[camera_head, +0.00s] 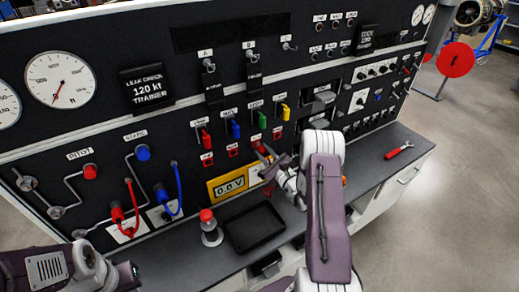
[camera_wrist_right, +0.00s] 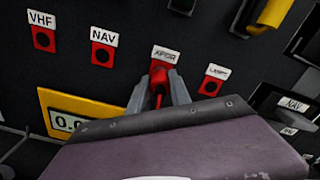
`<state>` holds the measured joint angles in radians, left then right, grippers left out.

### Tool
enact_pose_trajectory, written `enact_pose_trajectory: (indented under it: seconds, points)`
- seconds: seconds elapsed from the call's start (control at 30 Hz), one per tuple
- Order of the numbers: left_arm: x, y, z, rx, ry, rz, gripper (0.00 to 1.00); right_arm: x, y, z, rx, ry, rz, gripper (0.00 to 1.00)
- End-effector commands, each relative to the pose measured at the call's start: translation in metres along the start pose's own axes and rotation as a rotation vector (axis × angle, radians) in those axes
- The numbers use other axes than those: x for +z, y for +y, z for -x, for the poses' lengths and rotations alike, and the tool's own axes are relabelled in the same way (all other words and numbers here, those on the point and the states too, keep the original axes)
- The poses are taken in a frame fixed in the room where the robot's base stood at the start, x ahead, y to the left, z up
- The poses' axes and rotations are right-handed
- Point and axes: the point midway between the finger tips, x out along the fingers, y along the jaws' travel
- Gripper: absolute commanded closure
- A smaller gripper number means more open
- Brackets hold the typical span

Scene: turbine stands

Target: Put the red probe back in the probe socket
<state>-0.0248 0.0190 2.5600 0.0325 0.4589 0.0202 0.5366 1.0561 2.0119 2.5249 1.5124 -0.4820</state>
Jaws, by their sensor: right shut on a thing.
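My right gripper (camera_wrist_right: 158,100) is shut on the red probe (camera_wrist_right: 158,94), which shows between its two grey fingers in the right wrist view. The probe is right in front of the red jack labelled XPDR (camera_wrist_right: 165,53); I cannot tell whether its tip is in that jack. In the head view the right gripper (camera_head: 268,157) is at the panel, just above and right of the yellow meter (camera_head: 227,186), which seems to read 0.8 V. I cannot make out the probe socket; my arm hides part of the area beside the meter. My left gripper is outside the view.
Red jacks VHF (camera_wrist_right: 43,38), NAV (camera_wrist_right: 102,54) and one more (camera_wrist_right: 211,86) flank the XPDR jack. Coloured switches sit above. A black tray (camera_head: 254,228) and a red-capped bottle (camera_head: 209,228) stand on the bench. A red-handled tool (camera_head: 398,150) lies at right.

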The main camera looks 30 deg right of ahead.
Motion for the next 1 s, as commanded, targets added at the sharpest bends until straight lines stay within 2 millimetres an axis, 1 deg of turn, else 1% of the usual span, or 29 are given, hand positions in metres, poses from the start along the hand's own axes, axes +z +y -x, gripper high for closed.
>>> enact_pose_trajectory:
  seconds: [0.33,0.57,0.83,1.0]
  points:
    - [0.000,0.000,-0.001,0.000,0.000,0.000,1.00,0.000,0.000,0.009,0.000,0.001,-0.001,1.00]
    - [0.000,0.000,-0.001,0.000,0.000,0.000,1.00,-0.001,0.000,0.012,0.000,0.002,-0.001,1.00]
    - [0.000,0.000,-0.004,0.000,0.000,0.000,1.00,-0.001,0.000,0.032,-0.001,0.003,-0.002,1.00]
    - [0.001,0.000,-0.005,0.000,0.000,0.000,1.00,-0.001,0.000,0.039,0.001,0.002,0.000,1.00]
